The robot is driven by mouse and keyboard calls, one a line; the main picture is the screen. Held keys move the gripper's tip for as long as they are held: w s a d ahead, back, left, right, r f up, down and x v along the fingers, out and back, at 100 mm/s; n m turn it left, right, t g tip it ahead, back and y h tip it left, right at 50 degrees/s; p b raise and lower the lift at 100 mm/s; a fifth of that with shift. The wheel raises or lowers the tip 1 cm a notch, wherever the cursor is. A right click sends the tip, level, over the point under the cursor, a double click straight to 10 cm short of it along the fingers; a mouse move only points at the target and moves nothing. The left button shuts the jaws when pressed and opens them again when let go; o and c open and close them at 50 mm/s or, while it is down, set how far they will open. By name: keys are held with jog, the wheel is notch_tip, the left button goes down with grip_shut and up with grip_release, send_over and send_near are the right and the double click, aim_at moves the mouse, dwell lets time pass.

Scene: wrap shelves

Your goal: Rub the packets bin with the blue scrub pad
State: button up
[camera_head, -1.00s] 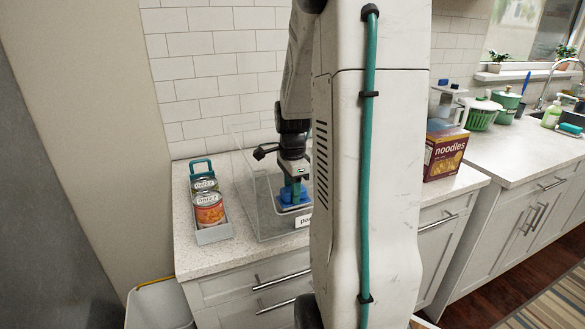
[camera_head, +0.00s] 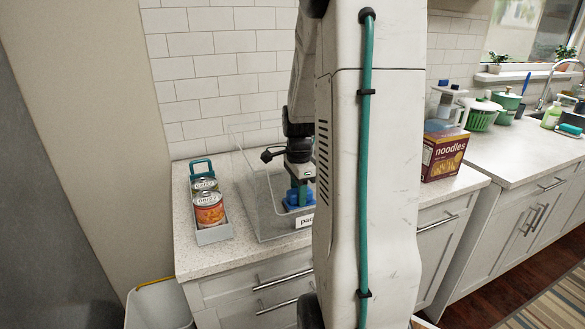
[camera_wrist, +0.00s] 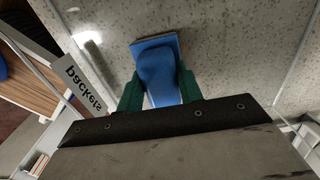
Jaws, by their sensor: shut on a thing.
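My gripper (camera_head: 299,190) is shut on the blue scrub pad (camera_wrist: 158,76), its green fingers on both sides of the pad's handle in the wrist view. The pad (camera_head: 292,203) is inside the clear packets bin (camera_head: 262,213), low near the bin's front wall. The bin stands on the counter, and its label (camera_wrist: 84,84) reads "packets" in the wrist view. I cannot tell whether the pad touches the bin's floor. The bin's right part is hidden behind my arm in the head view.
A rack with two cans (camera_head: 208,208) stands left of the bin. A noodles box (camera_head: 443,155) stands on the counter to the right of my arm. A white waste bin (camera_head: 160,304) is on the floor at the lower left. The counter's front edge runs below the bin.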

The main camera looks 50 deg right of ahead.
jog(key=shift+s+d, duration=0.3)
jog(key=shift+d, duration=0.1)
jog(key=shift+w+a, duration=0.1)
jog(key=shift+a, duration=0.05)
jog(key=shift+d, duration=0.2)
jog(key=shift+s, duration=0.25)
jog(key=shift+w+a+n, duration=0.3)
jog(key=shift+w+a, duration=0.2)
jog(key=shift+a, duration=0.3)
jog(key=shift+w+a, duration=0.25)
jog(key=shift+a, duration=0.05)
jog(key=shift+w+r, duration=0.1)
jog(key=shift+r, duration=0.1)
jog(key=shift+a+r, duration=0.2)
jog(key=shift+r, duration=3.6)
